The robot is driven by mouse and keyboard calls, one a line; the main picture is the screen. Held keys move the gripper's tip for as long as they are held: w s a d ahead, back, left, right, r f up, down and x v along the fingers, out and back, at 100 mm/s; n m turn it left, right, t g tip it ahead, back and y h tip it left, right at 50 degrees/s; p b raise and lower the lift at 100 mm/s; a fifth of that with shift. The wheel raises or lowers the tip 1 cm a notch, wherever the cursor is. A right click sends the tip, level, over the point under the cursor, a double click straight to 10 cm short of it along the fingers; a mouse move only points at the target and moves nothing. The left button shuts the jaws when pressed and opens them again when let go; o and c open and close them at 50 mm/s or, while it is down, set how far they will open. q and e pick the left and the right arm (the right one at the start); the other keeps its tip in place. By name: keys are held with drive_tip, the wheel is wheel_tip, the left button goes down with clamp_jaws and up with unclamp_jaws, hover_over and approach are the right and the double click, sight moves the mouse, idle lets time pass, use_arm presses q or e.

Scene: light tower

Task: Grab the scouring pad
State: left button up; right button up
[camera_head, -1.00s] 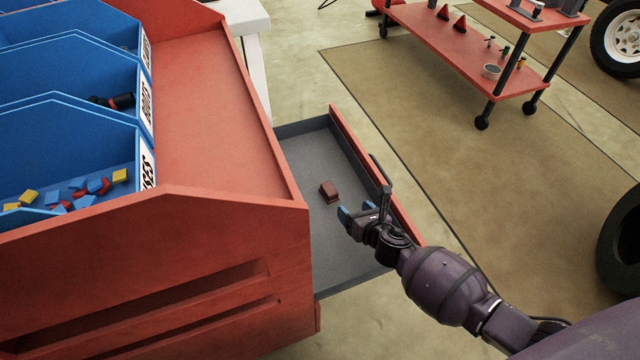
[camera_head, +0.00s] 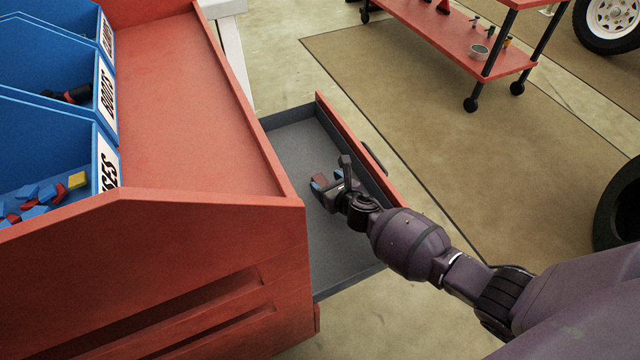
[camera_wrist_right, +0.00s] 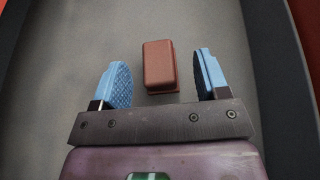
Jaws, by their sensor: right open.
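The scouring pad (camera_wrist_right: 159,66) is a small reddish-brown block lying on the grey floor of the open drawer (camera_head: 300,150). In the right wrist view it sits ahead of and between the two blue fingertips, touching neither. My right gripper (camera_wrist_right: 158,84) is open and empty, with a finger on each side of the pad's near end. In the head view my right gripper (camera_head: 326,186) is inside the drawer and largely hides the pad (camera_head: 318,179). My left gripper is not in view.
The drawer's red front wall (camera_head: 360,150) rises close beside my right arm. The red cabinet (camera_head: 190,110) stands on the left, with blue bins (camera_head: 50,140) of small parts on top. A red cart (camera_head: 450,40) and a tire stand further off.

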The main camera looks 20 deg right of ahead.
sight(320, 179)
drive_tip(key=shift+w+a+f+b, duration=0.2)
drive_tip(key=shift+w+f+b, duration=0.15)
drive_tip(key=shift+w+f, duration=0.3)
drive_tip(key=shift+w+a+f+b, duration=0.2)
drive_tip(key=shift+w+f+b, duration=0.1)
drive_tip(key=shift+w+f, duration=0.25)
drive_tip(key=shift+w+r, duration=0.15)
drive_tip(key=shift+w, duration=0.25)
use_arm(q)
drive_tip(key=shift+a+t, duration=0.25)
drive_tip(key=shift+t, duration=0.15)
use_arm(e)
drive_tip(key=shift+r, duration=0.1)
